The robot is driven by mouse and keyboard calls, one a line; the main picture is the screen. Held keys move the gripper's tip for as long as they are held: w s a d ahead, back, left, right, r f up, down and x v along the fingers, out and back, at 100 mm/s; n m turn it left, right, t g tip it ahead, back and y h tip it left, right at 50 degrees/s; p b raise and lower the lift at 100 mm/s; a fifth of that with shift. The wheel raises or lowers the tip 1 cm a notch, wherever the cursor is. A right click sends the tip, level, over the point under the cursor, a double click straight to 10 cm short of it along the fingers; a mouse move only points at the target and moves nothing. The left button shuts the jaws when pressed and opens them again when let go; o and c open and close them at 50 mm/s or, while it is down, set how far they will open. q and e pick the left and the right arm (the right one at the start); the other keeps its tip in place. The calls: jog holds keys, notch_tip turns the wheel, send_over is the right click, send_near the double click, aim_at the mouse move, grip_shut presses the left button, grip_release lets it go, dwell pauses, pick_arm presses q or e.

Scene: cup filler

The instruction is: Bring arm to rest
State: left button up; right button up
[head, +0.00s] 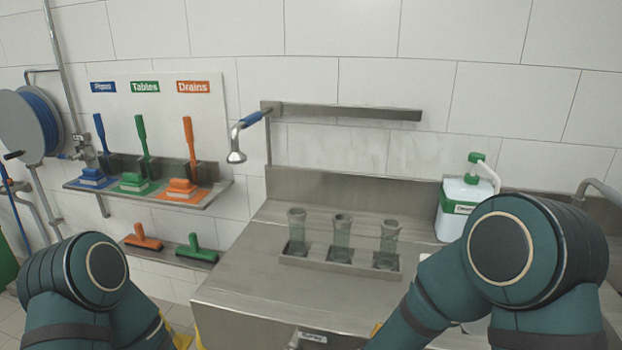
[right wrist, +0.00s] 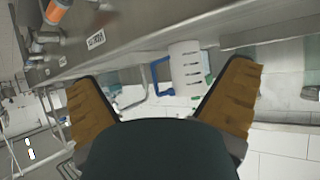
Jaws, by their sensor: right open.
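My right gripper (right wrist: 165,100) shows in the right wrist view with its two brown ridged fingers spread wide apart and nothing between them. It is below or beside the front edge of the steel counter (right wrist: 140,35). In the head view both of my arms are drawn in at the lower left and lower right, and neither gripper shows there. My left gripper is out of view.
The steel counter (head: 260,285) carries a rack (head: 340,267) with three clear cups (head: 342,240). A white jug with a green cap (head: 460,207) stands at the back right. Brushes sit on the left shelf (head: 215,190).

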jog(key=s+a+f+n+g+y, duration=0.3)
jog(key=s+a+f+n+y, duration=0.1)
jog(key=s+a+f+y, duration=0.1)
jog(key=s+a+f+n+g+y, duration=0.3)
jog(key=s+f+y, duration=0.3)
jog(key=s+f, duration=0.3)
notch_tip(320, 180, down, 3)
jog(key=shift+s+a+r+n+g+y, duration=0.15)
jog(key=shift+s+a+n+g+y, duration=0.25)
jog(key=shift+a, duration=0.5)
